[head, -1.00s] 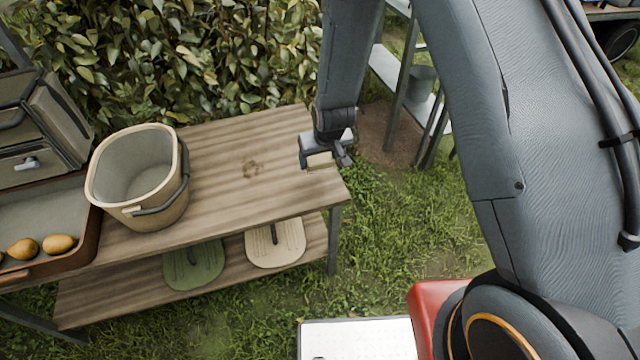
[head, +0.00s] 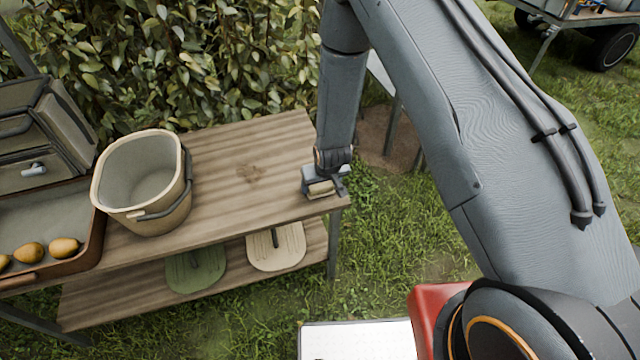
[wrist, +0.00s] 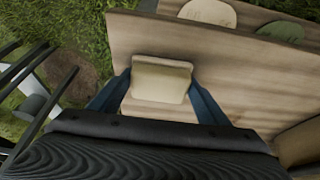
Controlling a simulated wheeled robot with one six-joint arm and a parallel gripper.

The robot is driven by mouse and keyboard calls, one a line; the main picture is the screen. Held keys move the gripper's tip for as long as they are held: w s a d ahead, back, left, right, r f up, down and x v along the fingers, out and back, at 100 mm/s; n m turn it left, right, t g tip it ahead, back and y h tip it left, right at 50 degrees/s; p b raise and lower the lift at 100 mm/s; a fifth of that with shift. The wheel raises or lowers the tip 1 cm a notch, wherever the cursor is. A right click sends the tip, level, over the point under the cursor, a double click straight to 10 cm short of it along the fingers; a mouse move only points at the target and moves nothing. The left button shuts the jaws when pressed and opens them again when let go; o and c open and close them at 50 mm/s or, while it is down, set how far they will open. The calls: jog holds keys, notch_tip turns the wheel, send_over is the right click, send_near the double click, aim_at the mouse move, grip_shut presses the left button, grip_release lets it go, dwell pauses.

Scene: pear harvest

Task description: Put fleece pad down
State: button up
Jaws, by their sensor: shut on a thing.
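The fleece pad (wrist: 160,82) is a cream, cushion-like block between the two blue fingers of my gripper (wrist: 158,95) in the wrist view. In the head view my gripper (head: 325,186) is low at the right end of the wooden table, and the pad (head: 320,190) shows as a small pale patch at its front. My gripper is shut on the pad. The pad is at or just above the table top (head: 240,190); I cannot tell whether it touches the wood.
A beige bucket (head: 142,185) stands on the table's left part, beside a brown tray (head: 92,255) with several pears. The middle of the table top is clear.

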jog(key=shift+f, duration=0.25)
jog(key=o, duration=1.1)
jog(key=shift+s+f, duration=0.1)
jog(key=shift+s, duration=0.05)
jog(key=shift+a+r, duration=0.25)
jog(key=shift+r, duration=0.15)
jog(key=s+d+r+m+b, duration=0.1)
jog(key=s+d+r, duration=0.25)
jog(key=r, duration=0.35)
jog(key=s+d+r+g, duration=0.1)
jog(key=s+d+r, duration=0.25)
jog(key=r, duration=0.45)
jog(key=s+d+r+m+b, duration=0.1)
jog(key=s+d+r, duration=0.25)
jog(key=r, duration=0.35)
jog(key=s+d+r+g, duration=0.1)
jog(key=s+d+r, duration=0.2)
jog(key=s+r, duration=0.1)
jog(key=s+d+r+m+g+h, duration=0.1)
jog(key=s+d+r, duration=0.3)
jog(key=s, duration=0.3)
jog(key=shift+s+r, duration=0.15)
jog(key=shift+s, duration=0.1)
